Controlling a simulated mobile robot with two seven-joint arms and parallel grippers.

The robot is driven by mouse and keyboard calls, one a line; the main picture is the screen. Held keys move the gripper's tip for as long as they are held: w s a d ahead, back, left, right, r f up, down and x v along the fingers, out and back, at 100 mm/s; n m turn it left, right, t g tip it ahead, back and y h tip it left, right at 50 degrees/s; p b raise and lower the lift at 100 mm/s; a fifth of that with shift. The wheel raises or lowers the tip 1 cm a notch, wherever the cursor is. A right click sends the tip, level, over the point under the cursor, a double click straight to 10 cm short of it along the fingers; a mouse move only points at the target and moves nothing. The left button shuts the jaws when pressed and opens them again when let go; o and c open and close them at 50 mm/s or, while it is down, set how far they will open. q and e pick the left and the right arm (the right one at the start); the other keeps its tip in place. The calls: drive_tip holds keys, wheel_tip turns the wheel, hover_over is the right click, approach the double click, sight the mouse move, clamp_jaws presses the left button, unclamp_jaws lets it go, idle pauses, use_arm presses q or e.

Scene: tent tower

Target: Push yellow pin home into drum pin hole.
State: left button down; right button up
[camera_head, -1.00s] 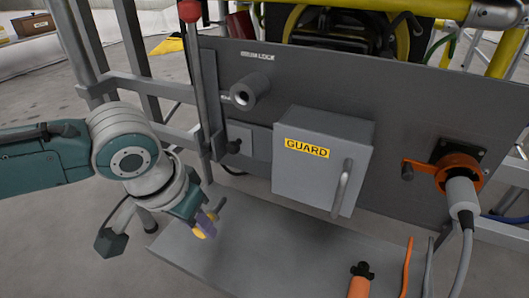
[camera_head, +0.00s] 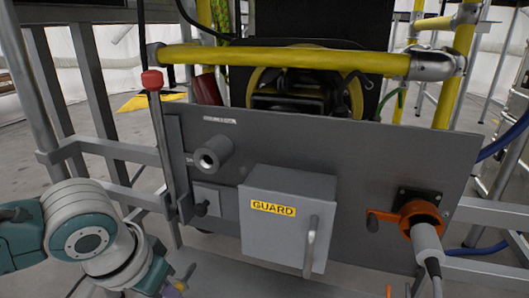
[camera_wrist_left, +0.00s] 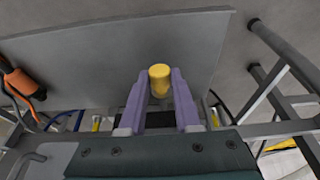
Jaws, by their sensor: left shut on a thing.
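My left gripper (camera_head: 182,282) is low at the bottom edge of the head view, left of the guard box. In the left wrist view its purple fingers (camera_wrist_left: 160,90) are shut on the yellow pin (camera_wrist_left: 159,74), whose rounded end shows between the fingertips. In the head view the pin is mostly cut off by the bottom edge. The drum pin hole (camera_head: 208,159) is the dark opening in a grey round boss on the panel, below a small white label. The pin is well below the hole and apart from it. My right gripper is out of view.
A grey box marked GUARD (camera_head: 285,222) stands out from the panel (camera_head: 380,170), right of the boss. A red-knobbed lever (camera_head: 153,82) rises left of the boss. An orange collar with a handle (camera_head: 415,217) and plug is at right. A yellow rail (camera_head: 290,58) crosses above.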

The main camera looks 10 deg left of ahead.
use_arm(q)
drive_tip(key=w+d+p+v, duration=0.1)
drive_tip(key=d+p+v, duration=0.2)
drive_tip(key=p+v, duration=1.7)
drive_tip(key=shift+w+r+p, duration=0.2)
drive_tip(key=shift+r+p, duration=0.15)
drive_tip(key=shift+w+d+b, duration=0.15)
drive_tip(key=shift+w+b, duration=0.4)
drive_tip(key=shift+w, duration=0.95)
drive_tip(key=shift+w+d+b, duration=0.15)
drive_tip(key=shift+w+b, duration=0.4)
drive_tip(key=shift+w, duration=0.9)
